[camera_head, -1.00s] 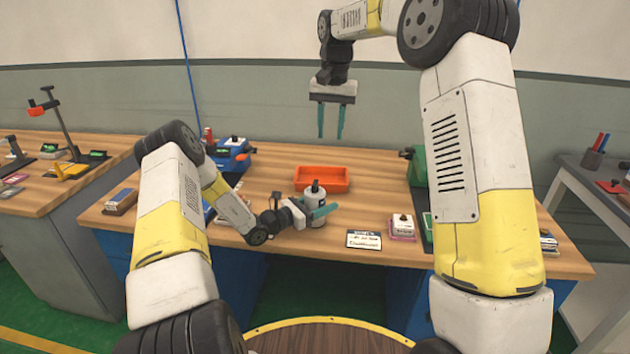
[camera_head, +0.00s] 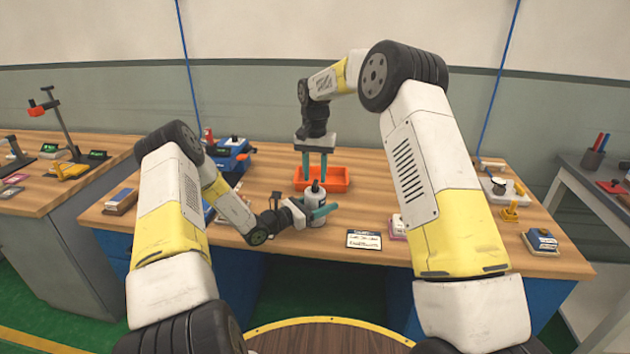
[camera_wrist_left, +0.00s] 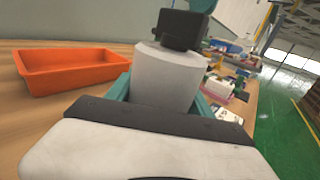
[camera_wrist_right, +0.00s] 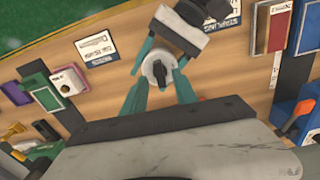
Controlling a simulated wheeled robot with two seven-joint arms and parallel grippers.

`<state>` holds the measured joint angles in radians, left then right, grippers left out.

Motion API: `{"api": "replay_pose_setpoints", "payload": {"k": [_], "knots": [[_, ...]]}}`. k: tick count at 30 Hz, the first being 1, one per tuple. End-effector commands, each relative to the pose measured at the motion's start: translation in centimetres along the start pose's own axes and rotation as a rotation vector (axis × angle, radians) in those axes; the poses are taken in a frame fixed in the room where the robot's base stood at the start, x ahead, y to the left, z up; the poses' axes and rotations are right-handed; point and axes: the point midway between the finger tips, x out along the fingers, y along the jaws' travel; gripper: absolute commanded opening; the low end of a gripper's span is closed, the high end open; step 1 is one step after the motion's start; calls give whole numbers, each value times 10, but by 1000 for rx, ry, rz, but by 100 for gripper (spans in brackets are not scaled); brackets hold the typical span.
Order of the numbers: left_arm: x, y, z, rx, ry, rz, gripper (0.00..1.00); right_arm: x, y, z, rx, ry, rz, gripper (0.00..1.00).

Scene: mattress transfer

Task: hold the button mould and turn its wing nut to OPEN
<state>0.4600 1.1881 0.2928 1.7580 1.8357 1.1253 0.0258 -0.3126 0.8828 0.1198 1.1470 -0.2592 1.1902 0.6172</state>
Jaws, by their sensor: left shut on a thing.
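The button mould (camera_head: 315,204) is a white cylinder with a black wing nut (camera_head: 315,186) on top, standing upright near the table's front middle. My left gripper (camera_head: 318,211) is shut around the mould's body from the side. The left wrist view shows the white body (camera_wrist_left: 167,75) between its teal fingers, with the black nut (camera_wrist_left: 182,28) above. My right gripper (camera_head: 315,166) points down, its fingers apart and empty, above the mould. In the right wrist view the mould's round top (camera_wrist_right: 158,68) shows beyond and between the open fingertips (camera_wrist_right: 160,95).
An orange tray (camera_head: 335,180) lies just behind the mould. A printed card (camera_head: 364,239) lies at the front edge to its right. A blue device (camera_head: 232,155) stands at the back left. Small items, including a dark block (camera_head: 541,241), stand at the right.

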Motion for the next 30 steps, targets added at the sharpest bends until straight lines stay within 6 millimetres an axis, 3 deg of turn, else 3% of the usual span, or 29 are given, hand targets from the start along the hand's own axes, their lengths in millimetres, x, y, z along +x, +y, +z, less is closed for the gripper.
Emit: {"api": "replay_pose_setpoints", "payload": {"k": [6,16,21,30], "knots": [[1,0,2,1,-3,0,0,21,0,0,1,0,0,35],[0,0,2,1,-3,0,0,24,0,0,1,1,0,35],[1,0,2,1,-3,0,0,24,0,0,0,1,0,1],[0,0,2,1,-3,0,0,24,0,0,-6,1,-1,0]]}}
